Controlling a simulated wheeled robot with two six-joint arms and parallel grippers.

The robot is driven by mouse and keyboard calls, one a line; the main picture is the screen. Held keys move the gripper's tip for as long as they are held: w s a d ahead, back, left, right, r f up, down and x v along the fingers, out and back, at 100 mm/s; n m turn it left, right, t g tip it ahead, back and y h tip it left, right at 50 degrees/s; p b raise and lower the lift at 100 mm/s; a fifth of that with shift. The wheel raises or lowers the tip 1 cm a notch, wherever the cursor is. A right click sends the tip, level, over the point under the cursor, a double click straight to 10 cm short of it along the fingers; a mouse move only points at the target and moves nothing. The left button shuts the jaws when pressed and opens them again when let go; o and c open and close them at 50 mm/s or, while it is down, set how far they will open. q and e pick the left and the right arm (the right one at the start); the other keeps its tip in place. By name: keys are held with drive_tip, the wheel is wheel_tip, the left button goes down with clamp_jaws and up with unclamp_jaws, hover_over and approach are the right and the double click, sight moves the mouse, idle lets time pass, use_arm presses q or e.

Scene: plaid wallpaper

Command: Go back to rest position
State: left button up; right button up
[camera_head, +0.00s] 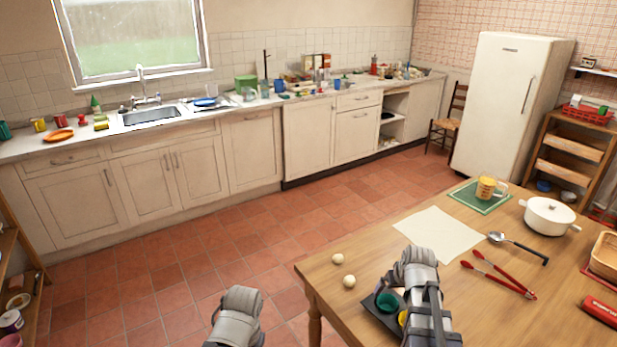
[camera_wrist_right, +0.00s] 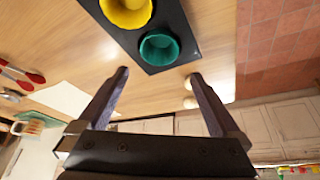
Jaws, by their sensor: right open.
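My right gripper (camera_wrist_right: 158,76) is open and empty in the right wrist view, its two dark fingers spread apart over the wooden table. A dark tray (camera_wrist_right: 185,20) with a yellow cup (camera_wrist_right: 127,8) and a teal cup (camera_wrist_right: 159,48) lies in front of the fingertips. In the head view my right arm covers part of this tray (camera_head: 373,314), and the gripper's fingertips are hidden. Only a grey part of my left arm shows at the bottom of the head view. My left gripper is out of view.
The table (camera_head: 340,300) also holds two pale round balls (camera_head: 343,270), a cream sheet (camera_head: 437,236), red tongs (camera_head: 500,277), a ladle (camera_head: 520,247), a white pot (camera_head: 549,217) and a jug (camera_head: 487,188) on a green mat (camera_head: 470,198). The tiled floor (camera_head: 190,270) is clear.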

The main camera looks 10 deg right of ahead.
drive_tip(key=s+a+n+g, duration=0.1)
drive_tip(key=s+a, duration=0.3)
drive_tip(key=a, duration=0.6)
drive_tip(key=s+a+n+g+p, duration=0.1)
drive_tip(key=s+a+n+g, duration=0.1)
drive_tip(key=s+a, duration=0.3)
drive_tip(key=s+a+n+g, duration=0.2)
drive_tip(key=s+a, duration=0.2)
drive_tip(key=a, duration=1)
drive_tip(key=shift+s+a+h, duration=0.25)
drive_tip(key=shift+a+h, duration=0.1)
drive_tip(key=shift+h, duration=0.05)
